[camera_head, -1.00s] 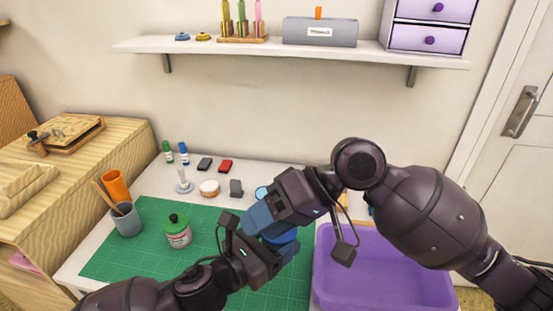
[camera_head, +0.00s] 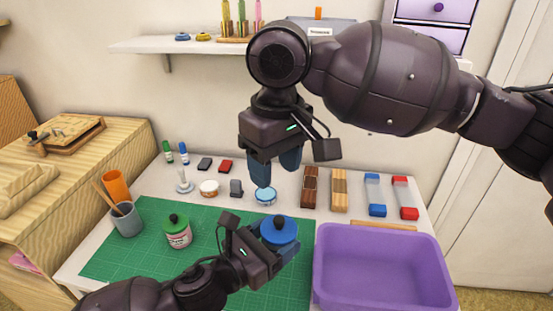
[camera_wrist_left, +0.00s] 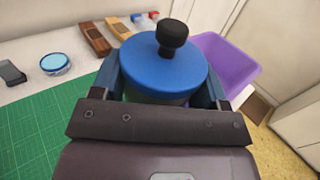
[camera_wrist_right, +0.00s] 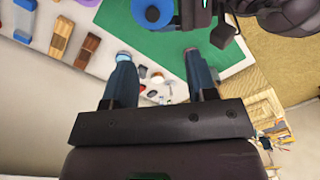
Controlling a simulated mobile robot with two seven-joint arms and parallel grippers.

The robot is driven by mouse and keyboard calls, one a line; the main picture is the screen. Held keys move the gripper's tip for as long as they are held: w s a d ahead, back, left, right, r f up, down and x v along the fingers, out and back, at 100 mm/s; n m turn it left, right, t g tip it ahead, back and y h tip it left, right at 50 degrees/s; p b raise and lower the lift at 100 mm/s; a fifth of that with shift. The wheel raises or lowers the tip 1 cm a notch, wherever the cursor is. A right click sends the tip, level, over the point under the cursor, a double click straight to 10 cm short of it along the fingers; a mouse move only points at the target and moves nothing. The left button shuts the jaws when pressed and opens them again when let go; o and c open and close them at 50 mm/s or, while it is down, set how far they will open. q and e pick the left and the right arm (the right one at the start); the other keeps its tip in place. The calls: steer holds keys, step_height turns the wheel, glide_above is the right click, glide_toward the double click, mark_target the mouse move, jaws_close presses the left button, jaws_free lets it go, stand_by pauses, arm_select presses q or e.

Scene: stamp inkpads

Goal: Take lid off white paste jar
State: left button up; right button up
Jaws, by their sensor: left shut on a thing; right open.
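A jar with a blue lid (camera_head: 279,230) and black knob stands above the green mat (camera_head: 130,255). My left gripper (camera_head: 280,246) is shut around the jar below the lid. The left wrist view shows the lid (camera_wrist_left: 165,68) seated on the jar, with its body mostly hidden by the fingers. My right gripper (camera_head: 275,172) is open and empty, above and behind the jar, pointing down. The right wrist view shows its spread fingers and the blue lid (camera_wrist_right: 152,12) apart from them.
A purple bin (camera_head: 385,228) stands at right. A grey cup with brushes (camera_head: 127,222) is at left. Behind the mat are a light-blue round tin (camera_head: 265,196), a white tin (camera_head: 209,188), wooden blocks and ink pads. A wall shelf (camera_head: 220,46) is behind.

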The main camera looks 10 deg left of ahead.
mark_target(277, 219)
step_height(277, 219, down, 12)
steer(key=shift+w+d+r, duration=0.1)
steer(key=shift+w+r, duration=0.05)
steer(key=shift+r, duration=0.1)
stand_by(0.6)
jaws_close()
steer(key=shift+r, duration=0.4)
stand_by(0.5)
steer(key=shift+r, duration=0.65)
steer(key=shift+r, duration=0.15)
